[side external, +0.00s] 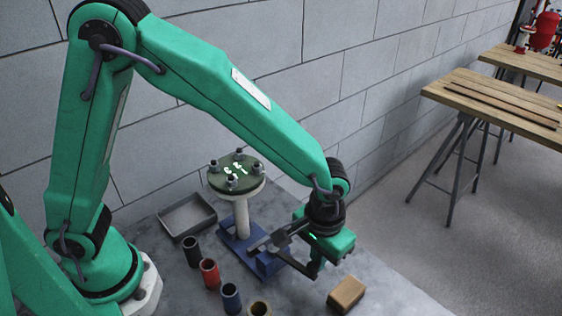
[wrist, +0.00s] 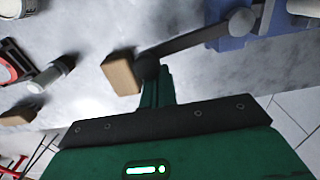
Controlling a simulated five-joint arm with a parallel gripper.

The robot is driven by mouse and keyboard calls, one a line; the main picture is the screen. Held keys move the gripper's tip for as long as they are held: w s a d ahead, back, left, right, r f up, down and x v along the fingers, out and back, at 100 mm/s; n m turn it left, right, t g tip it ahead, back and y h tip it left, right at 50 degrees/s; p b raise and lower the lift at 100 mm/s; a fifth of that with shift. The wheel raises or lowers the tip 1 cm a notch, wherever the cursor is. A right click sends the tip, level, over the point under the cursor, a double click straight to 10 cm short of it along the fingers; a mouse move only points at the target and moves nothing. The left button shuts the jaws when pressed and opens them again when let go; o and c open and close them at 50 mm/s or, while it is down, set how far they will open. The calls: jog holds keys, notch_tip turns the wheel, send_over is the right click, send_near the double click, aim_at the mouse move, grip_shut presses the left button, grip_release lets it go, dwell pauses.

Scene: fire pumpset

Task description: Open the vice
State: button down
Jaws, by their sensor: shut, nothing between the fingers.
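The blue vice (side external: 240,240) stands on the grey worktop, and a white post with a round green flange (side external: 236,175) rises from it. Part of the vice shows at the top right in the wrist view (wrist: 236,32). Its grey handle bar (wrist: 195,40) has a round knob at each end and runs diagonally from the vice. My gripper (side external: 316,275) is low, to the right of the vice. In the wrist view its shut, empty fingers (wrist: 157,85) are right at the handle's near knob; I cannot tell whether they touch it. The vice jaws are mostly hidden.
A tan block (side external: 346,294) lies just right of my gripper, also in the wrist view (wrist: 121,73). Several cups, one red (side external: 209,273), stand in front of the vice. A grey tray (side external: 187,216) is behind left. Wooden tables (side external: 500,105) stand far right.

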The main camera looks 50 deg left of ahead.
jog(key=shift+s, duration=0.15)
jog(key=shift+s+d, duration=0.15)
jog(key=shift+s, duration=0.15)
jog(key=shift+w+a, duration=0.2)
jog(key=shift+w, duration=0.55)
dwell(0.7)
jog(key=shift+r, duration=0.1)
notch_tip(320, 180, up, 7)
dwell(1.2)
